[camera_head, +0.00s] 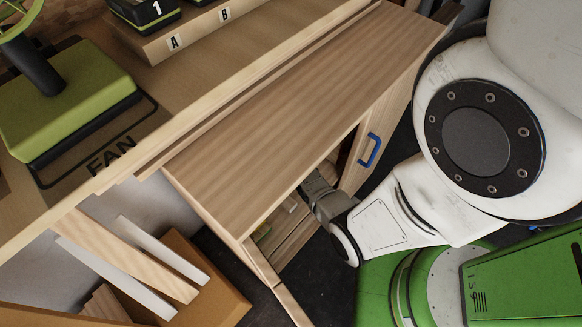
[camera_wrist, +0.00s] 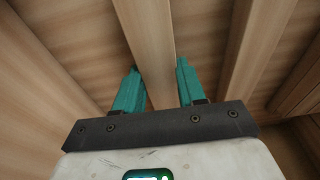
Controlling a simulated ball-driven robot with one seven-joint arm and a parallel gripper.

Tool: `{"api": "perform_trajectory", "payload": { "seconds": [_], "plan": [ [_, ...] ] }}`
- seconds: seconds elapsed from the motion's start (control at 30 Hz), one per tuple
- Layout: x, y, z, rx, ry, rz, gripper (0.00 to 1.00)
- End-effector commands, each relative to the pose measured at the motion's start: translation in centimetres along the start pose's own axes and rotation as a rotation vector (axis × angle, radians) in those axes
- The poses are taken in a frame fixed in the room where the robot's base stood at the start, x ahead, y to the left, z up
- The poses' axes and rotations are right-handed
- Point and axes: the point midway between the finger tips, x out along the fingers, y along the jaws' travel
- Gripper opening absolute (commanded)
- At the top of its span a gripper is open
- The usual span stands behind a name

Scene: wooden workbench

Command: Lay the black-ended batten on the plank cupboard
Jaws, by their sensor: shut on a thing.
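The plank cupboard (camera_head: 290,120) stands below the bench edge, with a bare, striped wooden top and a blue handle (camera_head: 370,150) on its front. My gripper (camera_head: 314,192) reaches into the cupboard's open front, under the top; its fingertips are hidden in the head view. In the wrist view my gripper (camera_wrist: 157,66) has its teal fingers on either side of a pale wooden batten (camera_wrist: 150,30) and is shut on it. The ends of this batten are out of view, so I cannot see whether they are black.
Other wooden strips (camera_wrist: 258,45) lie close beside the held batten. A cardboard box (camera_head: 215,290) with white and wooden strips stands at lower left. The bench (camera_head: 190,75) above carries a green fan base (camera_head: 65,110) and a labelled wooden rack (camera_head: 190,35).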

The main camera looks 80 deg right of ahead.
Motion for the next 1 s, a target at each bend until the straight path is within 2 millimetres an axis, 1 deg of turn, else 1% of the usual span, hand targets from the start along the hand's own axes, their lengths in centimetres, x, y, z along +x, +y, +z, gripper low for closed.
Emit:
{"api": "perform_trajectory", "payload": {
  "seconds": [0.03, 0.1, 0.33, 0.43, 0.47, 0.5, 0.7, 0.9, 1.0],
  "plan": [
    [0.44, 0.07, -0.23, 0.001, 0.001, 0.001, 0.07],
    [0.64, 0.07, -0.31, 0.001, 0.002, 0.001, 0.07],
    [0.64, 0.03, -0.30, 0.000, 0.001, 0.001, 0.07],
    [0.93, 0.01, -0.25, 0.000, 0.001, 0.000, 0.07],
    [0.88, 0.01, -0.25, 0.000, 0.001, 0.000, 0.42],
    [0.83, 0.01, -0.25, 0.000, 0.001, 0.000, 0.45],
    [0.82, 0.01, -0.26, 0.000, 0.001, 0.000, 0.65],
    [0.81, 0.01, -0.26, 0.000, 0.001, 0.000, 0.65],
    [0.40, 0.03, -0.33, 0.000, 0.002, 0.001, 0.65]
  ]
}}
